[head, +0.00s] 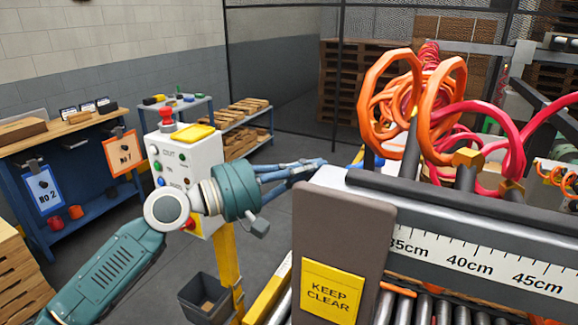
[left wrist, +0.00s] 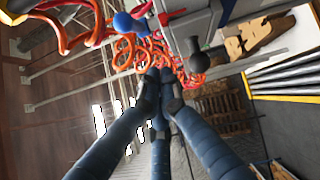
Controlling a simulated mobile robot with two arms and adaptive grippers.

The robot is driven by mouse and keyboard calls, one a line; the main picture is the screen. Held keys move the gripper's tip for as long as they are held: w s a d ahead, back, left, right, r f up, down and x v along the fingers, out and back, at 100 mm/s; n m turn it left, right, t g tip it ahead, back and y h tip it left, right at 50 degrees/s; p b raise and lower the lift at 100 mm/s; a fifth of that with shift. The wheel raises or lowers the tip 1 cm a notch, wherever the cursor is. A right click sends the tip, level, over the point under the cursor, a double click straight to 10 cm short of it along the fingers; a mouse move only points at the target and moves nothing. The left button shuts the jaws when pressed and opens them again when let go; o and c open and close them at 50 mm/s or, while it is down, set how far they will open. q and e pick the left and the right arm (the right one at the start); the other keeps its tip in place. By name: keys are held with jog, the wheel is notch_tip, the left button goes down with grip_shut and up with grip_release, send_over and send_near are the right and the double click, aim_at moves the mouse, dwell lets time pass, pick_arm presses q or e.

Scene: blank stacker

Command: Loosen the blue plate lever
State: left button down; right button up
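The blue plate lever shows as a round blue knob (left wrist: 130,23) at the upper left of the left wrist view. In the head view part of the blue knob (head: 374,161) shows behind the edge of the machine. My left gripper (head: 312,168) reaches in from the left, beside the machine and left of the knob, apart from it. In the left wrist view its fingers (left wrist: 161,78) are drawn together at the tips with nothing seen between them. A dark round knob (left wrist: 200,58) stands to the right of the blue one. My right gripper is not seen.
The machine carries orange and red coiled hoses (head: 405,105), a ruler strip (head: 480,265) and a panel with a yellow KEEP CLEAR sign (head: 331,290). A white control box (head: 185,160) with a red button stands behind my left arm.

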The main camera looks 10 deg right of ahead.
aim_at(365, 170)
pick_arm(q)
jog(key=s+d+p, duration=0.3)
jog(key=shift+d+r, duration=0.25)
jog(key=shift+r, duration=0.15)
jog(key=shift+w, duration=0.1)
jog(key=s+p, duration=0.2)
jog(key=p, duration=0.1)
jog(key=shift+s+d, duration=0.25)
jog(key=shift+d, duration=0.1)
